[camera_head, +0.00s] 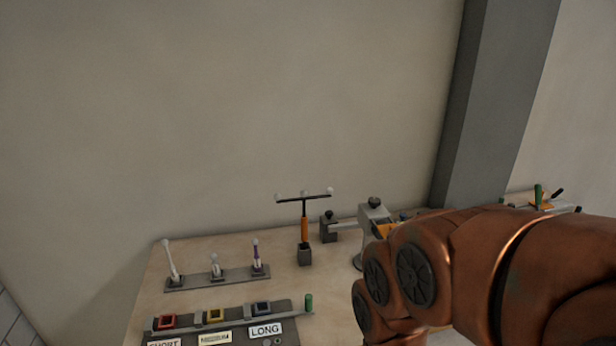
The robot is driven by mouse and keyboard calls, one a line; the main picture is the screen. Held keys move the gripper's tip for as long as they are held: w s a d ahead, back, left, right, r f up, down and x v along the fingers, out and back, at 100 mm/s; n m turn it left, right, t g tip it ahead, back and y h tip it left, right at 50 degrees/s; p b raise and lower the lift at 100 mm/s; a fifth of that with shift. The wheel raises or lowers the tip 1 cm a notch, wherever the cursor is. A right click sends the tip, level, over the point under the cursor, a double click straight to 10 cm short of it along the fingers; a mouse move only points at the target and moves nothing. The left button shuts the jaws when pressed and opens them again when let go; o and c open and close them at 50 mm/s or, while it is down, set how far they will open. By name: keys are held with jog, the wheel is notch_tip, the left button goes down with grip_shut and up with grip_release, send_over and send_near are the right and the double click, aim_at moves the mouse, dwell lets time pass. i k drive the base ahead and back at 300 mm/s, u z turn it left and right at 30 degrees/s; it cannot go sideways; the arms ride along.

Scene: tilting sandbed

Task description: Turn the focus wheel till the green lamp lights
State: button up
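No focus wheel can be made out for sure. A grey upright device (374,220) with a dark knob (375,202) on top stands on the table, partly hidden by my copper-coloured arm. A yellow-orange part shows beside it, just above my arm. No lit green lamp is visible. A green upright cylinder (309,303) stands at the right end of the front rail, and another green piece (538,196) is at the far right; I cannot tell whether either is a lamp. My gripper is not visible; my arm fills the lower right.
The pale table (222,249) bears a grey rack (218,280) with several upright pieces. An orange post (304,230) with a black crossbar stands mid-table. A grey column (490,110) rises behind.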

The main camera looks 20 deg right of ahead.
aim_at(375, 202)
jog(key=z, duration=0.75)
